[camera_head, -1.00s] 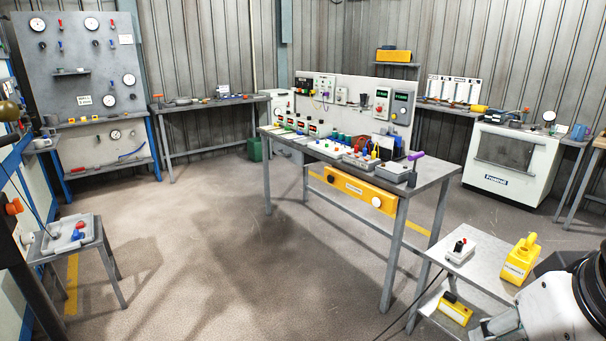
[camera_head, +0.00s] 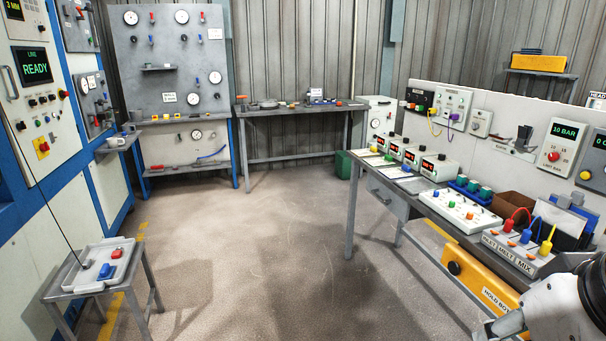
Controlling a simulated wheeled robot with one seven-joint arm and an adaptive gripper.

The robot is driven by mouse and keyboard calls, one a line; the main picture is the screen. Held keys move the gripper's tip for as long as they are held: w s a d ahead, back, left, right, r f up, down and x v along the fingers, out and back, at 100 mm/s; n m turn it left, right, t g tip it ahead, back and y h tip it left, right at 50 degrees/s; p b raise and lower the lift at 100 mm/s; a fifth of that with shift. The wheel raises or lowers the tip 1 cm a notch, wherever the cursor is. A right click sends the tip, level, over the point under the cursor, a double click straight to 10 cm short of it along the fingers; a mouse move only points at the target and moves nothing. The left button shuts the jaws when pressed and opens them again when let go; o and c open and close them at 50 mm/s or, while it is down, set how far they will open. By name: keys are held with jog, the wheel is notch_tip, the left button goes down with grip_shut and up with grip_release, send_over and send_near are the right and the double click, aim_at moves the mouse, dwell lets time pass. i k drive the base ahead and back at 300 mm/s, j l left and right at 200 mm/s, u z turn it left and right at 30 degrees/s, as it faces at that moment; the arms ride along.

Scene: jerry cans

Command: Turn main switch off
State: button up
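A red rotary switch on a yellow plate (camera_head: 42,148) sits low on the control panel of the tall blue and white machine at the left. It looks like a main switch, but no label on it is readable and its handle position is too small to tell. A green screen reading READY (camera_head: 36,66) is above it on the same panel. My white arm is at the bottom right corner, far from that panel. A grey part at its end, seemingly my gripper (camera_head: 505,326), is partly cut off by the frame edge, so its opening is unclear.
A small grey stool table (camera_head: 60,293) with a tray stands before the machine. The long workbench (camera_head: 352,215) with meters and a yellow box (camera_head: 478,287) is at the right, close to my arm. The floor (camera_head: 260,250) between them is open.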

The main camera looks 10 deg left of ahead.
aim_at(44, 146)
jog(key=i+j+u, duration=0.1)
jog(key=i+u, duration=0.25)
jog(key=i, duration=0.6)
jog(key=i+l+u, duration=0.15)
jog(key=i+u, duration=0.2)
jog(key=i, duration=0.55)
jog(key=i+u, duration=0.3)
jog(key=i, duration=0.2)
jog(key=i+u, duration=0.3)
jog(key=i, duration=0.2)
jog(key=i+l+u, duration=0.3)
jog(key=i, duration=0.2)
jog(key=i+j+u, duration=0.1)
jog(key=i+u, duration=0.55)
jog(key=i, duration=0.2)
